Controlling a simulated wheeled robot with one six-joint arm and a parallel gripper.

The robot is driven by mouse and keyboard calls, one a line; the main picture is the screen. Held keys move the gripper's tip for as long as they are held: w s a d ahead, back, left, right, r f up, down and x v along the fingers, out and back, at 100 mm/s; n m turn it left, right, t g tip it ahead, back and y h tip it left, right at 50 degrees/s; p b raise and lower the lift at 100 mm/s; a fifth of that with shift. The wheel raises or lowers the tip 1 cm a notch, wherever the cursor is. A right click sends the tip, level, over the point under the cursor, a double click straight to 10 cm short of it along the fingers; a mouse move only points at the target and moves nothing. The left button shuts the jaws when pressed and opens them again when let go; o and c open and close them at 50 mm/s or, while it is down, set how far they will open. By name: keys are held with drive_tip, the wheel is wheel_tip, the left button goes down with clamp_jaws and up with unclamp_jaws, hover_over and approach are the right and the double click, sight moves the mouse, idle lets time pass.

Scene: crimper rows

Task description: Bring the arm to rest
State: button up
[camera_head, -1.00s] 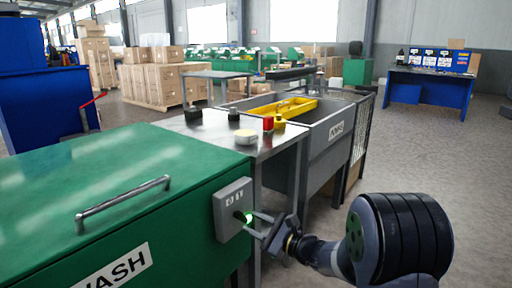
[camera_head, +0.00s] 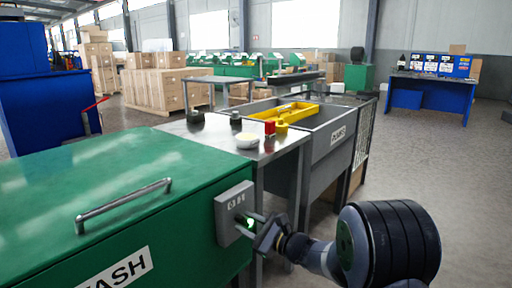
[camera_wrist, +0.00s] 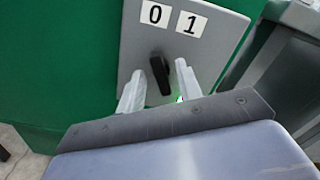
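My gripper (camera_head: 254,226) is at the grey switch box (camera_head: 233,208) on the side of the green wash machine (camera_head: 120,172). In the wrist view, the box carries labels 0 and 1 above a black rotary knob (camera_wrist: 160,74). My gripper's two pale fingers (camera_wrist: 156,86) stand apart, one on each side of the knob, with a visible gap to it. Nothing is held. A green light (camera_wrist: 179,98) glows beside the right finger. The knob leans slightly; whether the fingers touch the box is unclear.
A steel table (camera_head: 283,145) with small items adjoins the machine. Behind it is a grey sink (camera_head: 318,128) holding a yellow tray (camera_head: 290,113). Open floor (camera_head: 455,180) lies to the right, with a blue bench (camera_head: 432,92) farther back.

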drive_tip(key=p+v, duration=0.2)
drive_tip(key=v, duration=0.8)
drive_tip(key=x, duration=0.5)
drive_tip(key=b+x, duration=0.1)
drive_tip(key=x, duration=0.4)
drive_tip(key=shift+w+a+r+b, duration=0.2)
drive_tip(key=shift+a+b, duration=0.05)
drive_tip(key=shift+b, duration=0.05)
drive_tip(key=shift+d+r+m+p, duration=0.1)
drive_tip(key=shift+m+p, duration=0.7)
drive_tip(key=shift+p, duration=0.3)
drive_tip(key=m+p, duration=0.4)
drive_tip(key=p, duration=0.2)
drive_tip(key=m+p, duration=0.2)
drive_tip(key=shift+m+p, duration=0.3)
drive_tip(key=shift+f+m, duration=0.2)
drive_tip(key=shift+m, duration=0.1)
